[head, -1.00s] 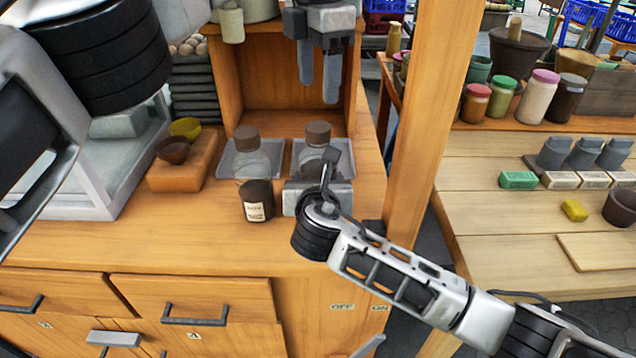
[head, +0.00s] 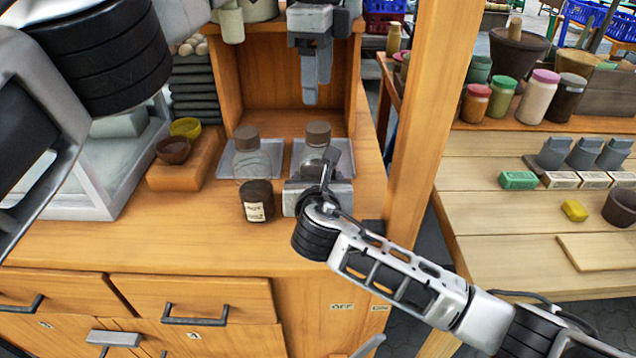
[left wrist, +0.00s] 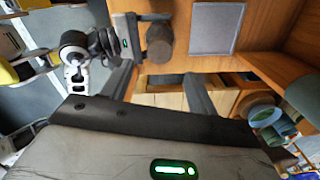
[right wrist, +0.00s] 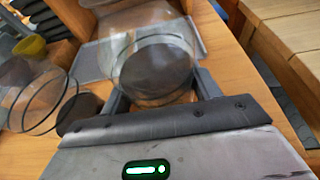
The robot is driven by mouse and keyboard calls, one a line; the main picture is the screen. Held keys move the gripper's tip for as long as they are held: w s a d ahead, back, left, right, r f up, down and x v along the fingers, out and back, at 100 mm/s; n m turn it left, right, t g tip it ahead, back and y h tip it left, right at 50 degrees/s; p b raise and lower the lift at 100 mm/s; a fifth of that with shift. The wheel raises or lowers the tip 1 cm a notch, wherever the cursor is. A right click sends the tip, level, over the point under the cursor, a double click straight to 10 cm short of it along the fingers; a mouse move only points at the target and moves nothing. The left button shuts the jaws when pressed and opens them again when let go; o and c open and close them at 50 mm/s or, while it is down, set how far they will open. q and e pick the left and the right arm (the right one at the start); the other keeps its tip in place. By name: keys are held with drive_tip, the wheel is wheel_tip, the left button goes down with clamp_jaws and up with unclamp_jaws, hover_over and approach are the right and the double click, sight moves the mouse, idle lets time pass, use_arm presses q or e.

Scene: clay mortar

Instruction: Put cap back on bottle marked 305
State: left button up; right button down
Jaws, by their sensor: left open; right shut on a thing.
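Two clear bottles with brown caps on top stand side by side on the wooden bench. The left bottle (head: 255,166) has dark contents and a pale label whose writing I cannot read. The right bottle (head: 316,153) is partly hidden by my right gripper (head: 318,192), which is shut on its body. It shows between the fingers in the right wrist view (right wrist: 155,68). No label on it is visible. My left gripper (head: 310,95) is open and empty, pointing down above and behind the right bottle. A brown cap (left wrist: 160,42) shows beyond its fingers in the left wrist view.
Grey trays (head: 272,158) lie behind the bottles. A wooden block with small bowls (head: 173,150) and a white-framed case (head: 100,190) stand left. A wooden post (head: 425,130) rises right of the bench. The front bench top is clear.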

sight(318, 126)
use_arm(q)
drive_tip(key=n, duration=0.3)
drive_tip(key=shift+f, duration=0.1)
drive_tip(key=shift+f, duration=3.9)
drive_tip(key=c, duration=1)
